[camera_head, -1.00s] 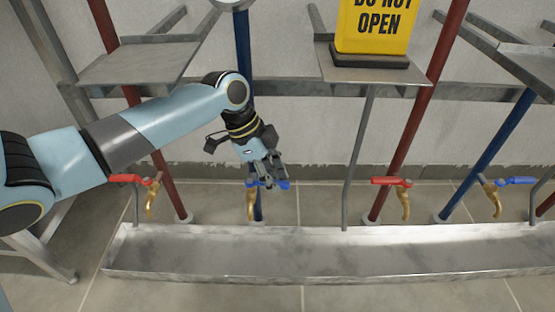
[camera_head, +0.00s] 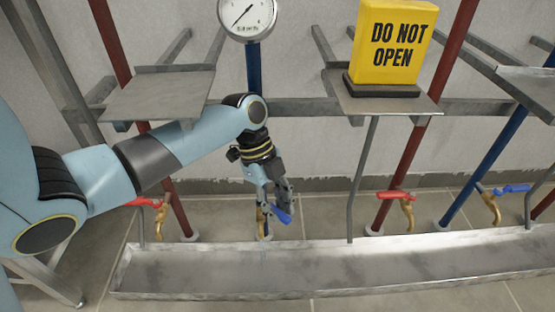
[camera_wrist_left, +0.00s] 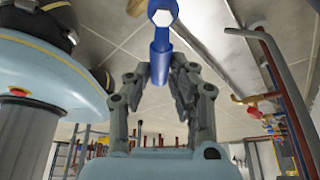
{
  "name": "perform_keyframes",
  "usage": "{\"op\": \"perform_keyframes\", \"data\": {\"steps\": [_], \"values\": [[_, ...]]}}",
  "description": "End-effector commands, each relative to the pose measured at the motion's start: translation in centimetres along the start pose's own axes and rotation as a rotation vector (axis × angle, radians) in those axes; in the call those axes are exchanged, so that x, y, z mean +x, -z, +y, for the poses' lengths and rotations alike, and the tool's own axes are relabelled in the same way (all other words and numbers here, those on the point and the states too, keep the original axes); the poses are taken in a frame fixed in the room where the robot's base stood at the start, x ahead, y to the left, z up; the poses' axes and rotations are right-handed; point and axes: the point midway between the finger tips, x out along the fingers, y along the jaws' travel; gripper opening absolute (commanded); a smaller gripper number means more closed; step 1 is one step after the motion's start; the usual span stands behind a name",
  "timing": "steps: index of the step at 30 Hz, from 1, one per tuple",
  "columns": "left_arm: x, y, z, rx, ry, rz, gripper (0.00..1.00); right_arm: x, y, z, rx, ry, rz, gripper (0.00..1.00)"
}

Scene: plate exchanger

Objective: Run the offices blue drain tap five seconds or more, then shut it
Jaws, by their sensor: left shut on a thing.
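The brass drain tap (camera_head: 262,222) on the left blue pipe (camera_head: 254,68) has a blue lever (camera_head: 283,215). My left gripper (camera_head: 277,200) reaches down over it, with its fingers shut on the lever. The lever's free end shows beyond the fingers, pointing down and to the right. In the left wrist view the blue lever (camera_wrist_left: 160,62) lies between the two fingers (camera_wrist_left: 161,85), with a pale hex nut at its top end. No water stream can be made out; the gripper partly covers the tap. No office label is readable. My right gripper is out of view.
A metal trough (camera_head: 320,272) runs below the taps. Red-lever taps stand left (camera_head: 158,205) and right (camera_head: 402,200); another blue-lever tap (camera_head: 497,192) is far right. A yellow "DO NOT OPEN" sign (camera_head: 393,45) stands on a shelf. A gauge (camera_head: 247,17) hangs above.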

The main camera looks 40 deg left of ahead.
Motion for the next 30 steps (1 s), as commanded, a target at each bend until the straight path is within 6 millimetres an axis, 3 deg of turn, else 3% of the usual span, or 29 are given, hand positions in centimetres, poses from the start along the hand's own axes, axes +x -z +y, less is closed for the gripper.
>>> {"op": "perform_keyframes", "data": {"steps": [10, 25, 26, 30], "values": [[0.00, -0.06, 0.07, 0.109, -0.048, 0.000, 0.00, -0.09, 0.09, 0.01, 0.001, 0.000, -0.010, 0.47], [0.01, -0.11, 0.10, 0.122, -0.054, -0.001, 0.00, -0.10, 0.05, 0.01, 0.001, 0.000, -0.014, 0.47], [0.01, -0.11, 0.10, 0.122, -0.054, -0.001, 0.24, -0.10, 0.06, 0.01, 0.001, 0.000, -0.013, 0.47], [0.00, -0.10, 0.07, 0.122, -0.053, -0.001, 0.43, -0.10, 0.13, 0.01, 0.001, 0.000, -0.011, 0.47]]}}
